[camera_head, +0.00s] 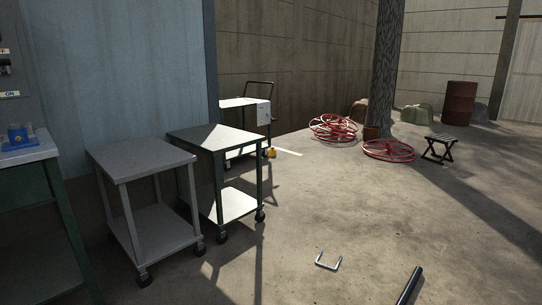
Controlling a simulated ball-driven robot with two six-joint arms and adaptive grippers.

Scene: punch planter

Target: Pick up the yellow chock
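A small yellow object (271,153), which looks like the yellow chock, sits on the floor by the far trolley's wheels, just behind the green-framed cart. It is small and far off, so its shape is hard to tell. Neither my left nor my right gripper is in view.
A grey cart (143,158), a green-framed cart (213,138) and a white-topped trolley (239,103) line the left wall. A metal U-bracket (328,262) and a black rod (408,287) lie on the floor. Red wheels (389,151) and a stool (440,147) stand farther back. The middle floor is open.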

